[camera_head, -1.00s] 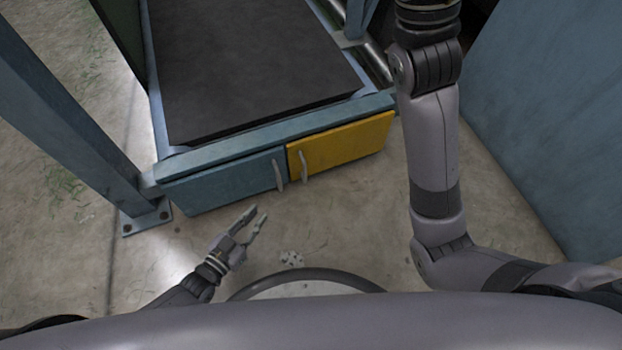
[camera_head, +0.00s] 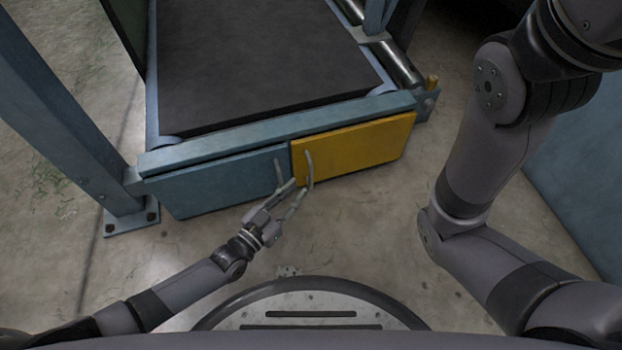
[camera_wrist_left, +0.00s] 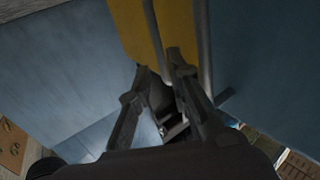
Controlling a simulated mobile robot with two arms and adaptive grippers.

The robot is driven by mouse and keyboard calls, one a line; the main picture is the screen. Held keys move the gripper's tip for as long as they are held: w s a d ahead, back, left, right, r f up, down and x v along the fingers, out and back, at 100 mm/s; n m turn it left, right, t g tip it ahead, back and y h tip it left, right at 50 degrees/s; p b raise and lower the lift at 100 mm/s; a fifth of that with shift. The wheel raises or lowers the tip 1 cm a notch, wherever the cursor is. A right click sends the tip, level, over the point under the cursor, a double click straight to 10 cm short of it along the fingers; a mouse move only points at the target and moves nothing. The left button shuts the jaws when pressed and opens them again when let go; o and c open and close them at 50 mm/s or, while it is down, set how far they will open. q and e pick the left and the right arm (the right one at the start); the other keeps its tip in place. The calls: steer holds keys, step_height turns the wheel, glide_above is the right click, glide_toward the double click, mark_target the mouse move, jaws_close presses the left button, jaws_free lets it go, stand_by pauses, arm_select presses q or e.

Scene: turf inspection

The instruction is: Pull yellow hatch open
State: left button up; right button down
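The yellow hatch (camera_head: 360,148) is a flat panel on the low front of a blue frame and looks shut or nearly so. Its curved grey handle (camera_head: 309,165) is near its left edge. It also shows in the left wrist view (camera_wrist_left: 180,22), with bar-like handles before it. My left gripper (camera_head: 296,192) is at the lower end of that handle, its two fingers apart. The wrist view also shows the fingers (camera_wrist_left: 158,62) spread. I cannot tell whether a finger touches the handle. My right gripper is out of view; only my right arm shows.
A blue hatch (camera_head: 215,182) with its own handle (camera_head: 279,173) adjoins on the left, close to my left fingers. A dark belt (camera_head: 265,65) lies above. A blue post (camera_head: 75,120) stands at left. The concrete floor before the hatches is clear.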

arm_select(q)
steer(key=b, duration=0.3)
glide_above(311, 190)
steer(key=shift+w, duration=0.3)
steer(key=shift+c, duration=0.5)
jaws_close()
